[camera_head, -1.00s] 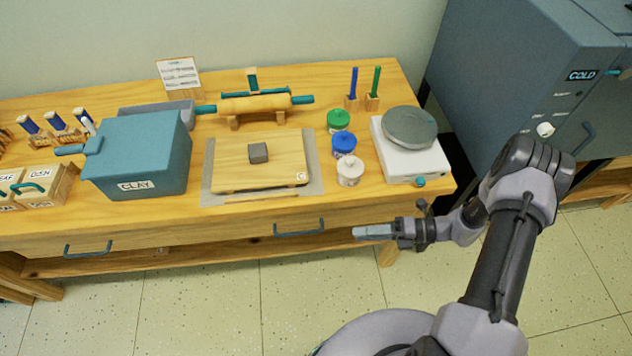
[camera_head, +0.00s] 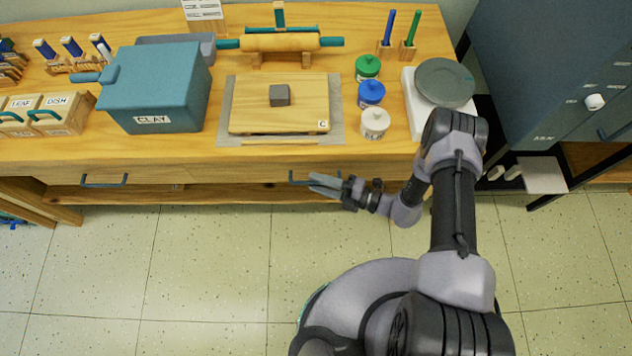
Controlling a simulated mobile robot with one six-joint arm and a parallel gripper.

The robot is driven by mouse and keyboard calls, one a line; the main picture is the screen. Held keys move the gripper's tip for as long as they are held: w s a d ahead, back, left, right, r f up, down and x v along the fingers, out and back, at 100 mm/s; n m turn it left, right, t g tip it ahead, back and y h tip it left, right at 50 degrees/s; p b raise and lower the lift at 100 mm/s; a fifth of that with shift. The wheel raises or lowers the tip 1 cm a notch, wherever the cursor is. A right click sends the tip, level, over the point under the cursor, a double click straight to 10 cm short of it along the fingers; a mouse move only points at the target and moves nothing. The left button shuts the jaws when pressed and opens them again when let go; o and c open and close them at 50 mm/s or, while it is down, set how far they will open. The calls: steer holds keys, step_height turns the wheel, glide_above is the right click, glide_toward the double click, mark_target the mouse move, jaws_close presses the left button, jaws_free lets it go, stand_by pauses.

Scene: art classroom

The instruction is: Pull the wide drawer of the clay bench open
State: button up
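The wooden clay bench (camera_head: 190,149) runs across the upper part of the head view. Its drawer front (camera_head: 220,172) looks flush with the bench, so the drawer appears closed. Two dark teal bar handles show on the front: a left handle (camera_head: 104,184) and a right handle (camera_head: 291,178). I cannot make out whether both belong to one wide drawer. My gripper (camera_head: 318,184) is at the right handle, its grey fingertips overlapping that handle's middle and right part. I cannot tell whether it touches the handle or whether the fingers are apart.
On the bench stand a teal clay box (camera_head: 155,90), a wooden board (camera_head: 250,118) with a grey block (camera_head: 279,95), a rolling pin (camera_head: 280,42), paint jars (camera_head: 371,93) and a scale (camera_head: 445,82). A dark kiln-like cabinet (camera_head: 540,70) is at right. The floor before the bench is clear.

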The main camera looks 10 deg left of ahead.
steer(key=shift+a, duration=0.55)
jaws_close()
stand_by(1.0)
